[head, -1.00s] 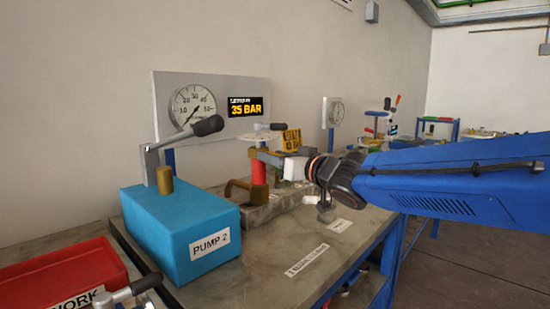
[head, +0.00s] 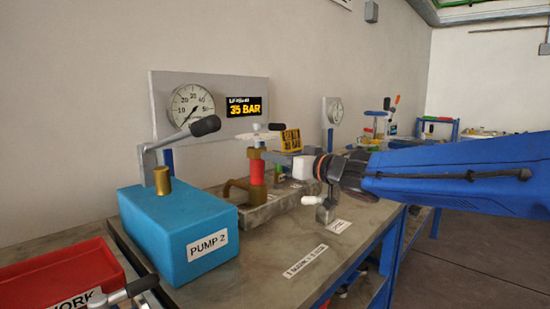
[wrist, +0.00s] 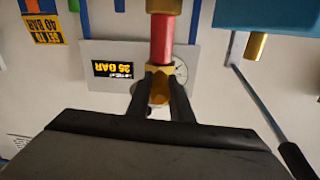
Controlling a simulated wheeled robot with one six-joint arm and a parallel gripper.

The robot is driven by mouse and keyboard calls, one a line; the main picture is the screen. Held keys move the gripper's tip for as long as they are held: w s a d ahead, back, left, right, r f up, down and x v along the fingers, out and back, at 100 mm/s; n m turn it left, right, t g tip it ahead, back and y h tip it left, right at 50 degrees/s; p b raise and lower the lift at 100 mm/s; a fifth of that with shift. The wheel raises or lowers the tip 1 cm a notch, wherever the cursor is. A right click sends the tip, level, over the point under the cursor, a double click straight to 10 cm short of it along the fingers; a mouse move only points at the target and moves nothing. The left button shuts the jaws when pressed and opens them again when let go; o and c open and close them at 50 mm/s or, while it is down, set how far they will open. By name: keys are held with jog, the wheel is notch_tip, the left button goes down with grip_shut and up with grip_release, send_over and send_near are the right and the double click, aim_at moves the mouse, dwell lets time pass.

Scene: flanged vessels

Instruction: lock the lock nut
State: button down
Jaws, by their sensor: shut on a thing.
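The brass lock nut (head: 256,154) sits at the top of the red cylinder (head: 257,173), below a white disc with a dark-knobbed handle. My gripper (head: 268,158) reaches in from the right at nut height. In the wrist view, which is upside down, my gripper's two dark fingers (wrist: 159,92) are shut on the brass nut (wrist: 159,90), one on each side. The red cylinder (wrist: 162,40) runs up from it in that picture. The nut's far side is hidden, and I cannot tell its seating on the threads.
The blue PUMP 2 box (head: 180,235) with its lever stands front left, beside a red tray (head: 60,280). A gauge (head: 192,104) and a 35 BAR display (head: 244,106) are behind. A small valve with a white handle (head: 311,200) stands below my wrist.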

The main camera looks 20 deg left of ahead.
jog(key=w+n+g, duration=0.7)
jog(key=n+g, duration=0.3)
jog(key=g, duration=0.6)
jog(key=shift+h, duration=0.3)
jog(key=shift+r+n, duration=0.15)
jog(key=shift+n, duration=0.15)
jog(key=c, duration=1.6)
grip_release()
jog(key=shift+a, duration=0.1)
jog(key=shift+w, duration=0.1)
jog(key=v, duration=1.7)
jog(key=shift+w, duration=0.15)
